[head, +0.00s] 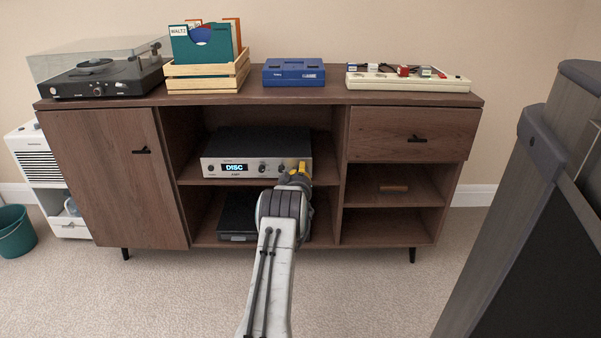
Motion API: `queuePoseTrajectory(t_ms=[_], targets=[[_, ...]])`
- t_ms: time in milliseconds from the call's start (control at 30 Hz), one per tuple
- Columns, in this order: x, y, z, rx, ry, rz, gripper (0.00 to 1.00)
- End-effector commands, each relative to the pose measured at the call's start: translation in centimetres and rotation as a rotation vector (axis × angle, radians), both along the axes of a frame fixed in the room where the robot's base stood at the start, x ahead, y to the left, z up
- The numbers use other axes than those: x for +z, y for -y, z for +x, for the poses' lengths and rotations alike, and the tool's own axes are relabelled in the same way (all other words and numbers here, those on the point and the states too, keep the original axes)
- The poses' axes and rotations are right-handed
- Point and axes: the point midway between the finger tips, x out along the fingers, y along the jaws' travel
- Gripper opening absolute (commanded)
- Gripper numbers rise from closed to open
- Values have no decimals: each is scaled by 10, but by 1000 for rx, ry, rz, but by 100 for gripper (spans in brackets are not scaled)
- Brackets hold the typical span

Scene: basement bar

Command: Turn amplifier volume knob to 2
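The amplifier (227,169) is a silver-fronted unit with a dark top on the middle shelf of the wooden cabinet. Its display reads "DISC", and small dark knobs sit on its front. One knob (263,167) shows right of the display. My gripper (297,170), with yellow parts, is at the right end of the amplifier's front. My own arm and gripper cover that end, so any knob there is hidden. I cannot tell whether the gripper touches a knob, or whether its fingers are open or shut. No volume setting is readable.
The cabinet top (335,95) bears a turntable (110,75), a record crate (207,82), a blue box (294,72) and a power strip (420,82). A dark box (238,215) lies below the amplifier. A large dark object (545,200) stands close at the right.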

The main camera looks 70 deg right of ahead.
Motion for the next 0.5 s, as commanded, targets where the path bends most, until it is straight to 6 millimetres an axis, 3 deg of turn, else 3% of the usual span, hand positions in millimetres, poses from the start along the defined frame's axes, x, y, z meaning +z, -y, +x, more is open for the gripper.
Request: queuePoseTrajectory(t_ms=[500], targets=[[-3, -1, 1, -6, 112, 43, 0]])
